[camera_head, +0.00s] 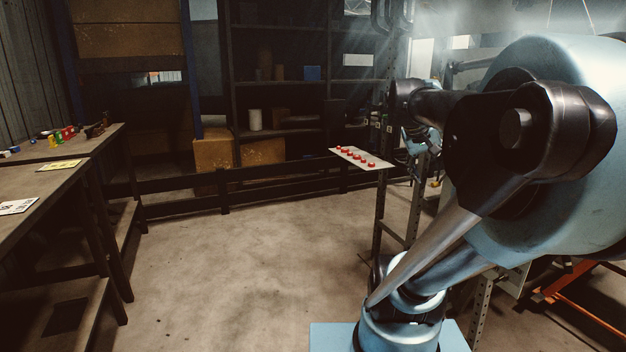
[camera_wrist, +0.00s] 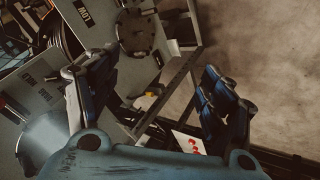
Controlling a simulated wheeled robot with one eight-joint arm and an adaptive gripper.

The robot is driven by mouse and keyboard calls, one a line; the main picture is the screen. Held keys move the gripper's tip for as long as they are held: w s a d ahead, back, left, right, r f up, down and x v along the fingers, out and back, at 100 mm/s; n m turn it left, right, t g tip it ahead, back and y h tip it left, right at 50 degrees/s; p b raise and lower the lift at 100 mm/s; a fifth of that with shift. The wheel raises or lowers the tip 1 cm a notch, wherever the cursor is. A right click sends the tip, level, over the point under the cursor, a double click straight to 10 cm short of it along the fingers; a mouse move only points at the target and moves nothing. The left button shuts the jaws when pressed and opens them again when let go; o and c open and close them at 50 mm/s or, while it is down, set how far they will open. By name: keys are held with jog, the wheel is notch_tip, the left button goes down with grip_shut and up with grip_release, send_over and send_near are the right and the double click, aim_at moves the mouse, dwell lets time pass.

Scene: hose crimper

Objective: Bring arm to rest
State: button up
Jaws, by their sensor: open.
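My gripper (camera_wrist: 160,85) is open in the wrist view. Its two dark blue fingers stand wide apart, with nothing held between them. In the head view my blue and black arm fills the right side, folded near my body. There my gripper is hard to make out among the dark arm parts right of the button panel. The white panel with several red buttons (camera_head: 361,158) stands out from a metal frame left of my arm. Its red buttons also show in the wrist view (camera_wrist: 190,144), low near the right finger.
A workbench (camera_head: 90,143) with small coloured items stands at the left. Dark shelving (camera_head: 300,84) and a low rail (camera_head: 275,182) are at the back. The concrete floor (camera_head: 250,260) between is clear. Grey labelled machinery (camera_wrist: 90,18) lies beyond my fingers in the wrist view.

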jog(key=s+a+f+y, duration=0.2)
jog(key=s+a+f, duration=0.2)
jog(key=f, duration=0.3)
jog(key=s+a+f+n+g+y, duration=0.1)
jog(key=s+a+f+y, duration=0.1)
jog(key=s+a+f, duration=0.2)
jog(key=s+a+f+n+y, duration=0.1)
jog(key=s+a+f+y, duration=0.1)
jog(key=s+a+f, duration=0.2)
notch_tip(320, 180, down, 6)
jog(key=a, duration=0.3)
jog(key=shift+f+g, duration=0.15)
jog(key=shift+g, duration=0.25)
